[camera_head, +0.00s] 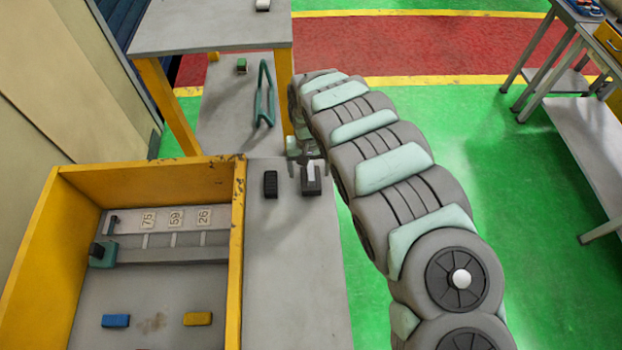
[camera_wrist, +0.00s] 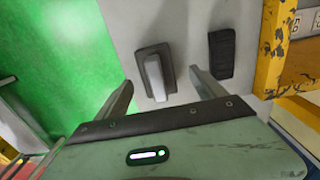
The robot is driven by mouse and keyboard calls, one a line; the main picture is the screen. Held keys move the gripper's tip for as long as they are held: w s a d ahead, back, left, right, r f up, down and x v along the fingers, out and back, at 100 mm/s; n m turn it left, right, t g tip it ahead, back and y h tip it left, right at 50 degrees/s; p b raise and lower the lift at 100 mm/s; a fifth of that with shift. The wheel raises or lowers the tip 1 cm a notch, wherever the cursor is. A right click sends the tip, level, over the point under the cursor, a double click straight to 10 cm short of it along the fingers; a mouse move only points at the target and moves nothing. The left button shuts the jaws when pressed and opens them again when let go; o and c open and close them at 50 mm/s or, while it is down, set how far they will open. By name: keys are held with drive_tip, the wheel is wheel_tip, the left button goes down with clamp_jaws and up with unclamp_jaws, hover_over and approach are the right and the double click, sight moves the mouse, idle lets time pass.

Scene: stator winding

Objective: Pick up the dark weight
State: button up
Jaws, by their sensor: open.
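A black ridged block (camera_head: 270,184), which looks like the dark weight, lies on the grey table beside the yellow-rimmed box. It also shows in the wrist view (camera_wrist: 222,53), outside my fingers on the right. A second block (camera_head: 312,183) with a dark base and a light grey raised bar sits to its right; it shows in the wrist view (camera_wrist: 154,75) too. My gripper (camera_head: 307,166) is open and empty, just over this second block. In the wrist view its fingers (camera_wrist: 162,84) appear on either side of the grey bar; I cannot tell whether they touch it.
The yellow-rimmed box (camera_head: 240,215) stands left of the blocks, with blue (camera_head: 116,321) and yellow (camera_head: 197,319) pieces inside. A green-handled tool (camera_head: 264,95) and a small green spool (camera_head: 241,66) lie farther back. The table (camera_head: 290,270) in front of the blocks is clear.

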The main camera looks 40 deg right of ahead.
drive_tip(key=shift+s+d+f+p, duration=0.1)
drive_tip(key=shift+d+f+p, duration=0.1)
drive_tip(key=shift+f, duration=1.05)
drive_tip(key=shift+s+d+f+p, duration=0.1)
drive_tip(key=shift+f+p, duration=0.05)
drive_tip(key=shift+f, duration=1.1)
drive_tip(key=shift+c, duration=0.6)
clamp_jaws()
